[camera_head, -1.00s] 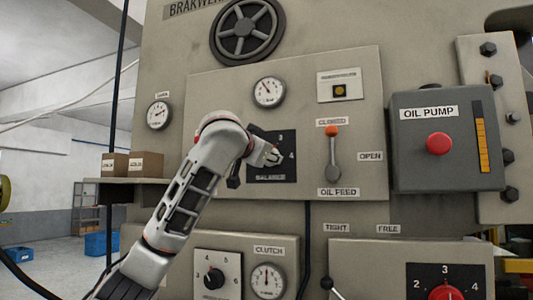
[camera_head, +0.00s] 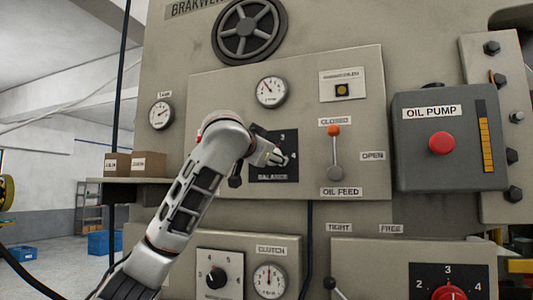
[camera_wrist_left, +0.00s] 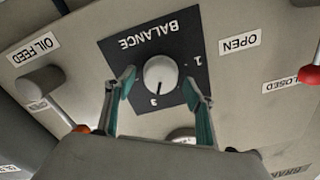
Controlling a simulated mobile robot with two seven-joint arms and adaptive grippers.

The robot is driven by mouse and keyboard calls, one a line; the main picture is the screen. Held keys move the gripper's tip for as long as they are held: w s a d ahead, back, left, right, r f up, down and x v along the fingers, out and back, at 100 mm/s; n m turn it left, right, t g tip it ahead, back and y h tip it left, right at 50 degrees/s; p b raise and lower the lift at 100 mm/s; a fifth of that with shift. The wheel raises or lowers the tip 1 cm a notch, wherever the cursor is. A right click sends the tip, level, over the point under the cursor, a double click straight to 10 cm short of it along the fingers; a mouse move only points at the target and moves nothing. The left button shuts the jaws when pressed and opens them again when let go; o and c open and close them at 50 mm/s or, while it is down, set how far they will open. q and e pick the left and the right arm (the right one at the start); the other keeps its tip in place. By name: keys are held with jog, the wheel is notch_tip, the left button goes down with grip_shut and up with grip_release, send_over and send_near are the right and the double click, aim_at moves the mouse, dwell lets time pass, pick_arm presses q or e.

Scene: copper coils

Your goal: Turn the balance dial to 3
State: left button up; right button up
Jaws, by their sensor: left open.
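The balance dial has a round light knob (camera_wrist_left: 160,73) on a dark plate marked BALANCE, seen upside down in the left wrist view. A dark mark on the knob's lower edge faces the printed 3 or close to it. My left gripper (camera_wrist_left: 158,80) is open, with one teal-padded finger on each side of the knob and visible gaps between. My right gripper is out of view.
The oil feed lever (camera_head: 335,152) with an orange knob is just right of the dial. A round gauge (camera_head: 271,92) is above. The grey oil pump box (camera_head: 450,140) with a red button is farther right. Another lever with a red knob (camera_wrist_left: 309,74) shows in the wrist view.

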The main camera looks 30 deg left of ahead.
pick_arm(q)
jog(key=v, duration=1.2)
dwell(0.3)
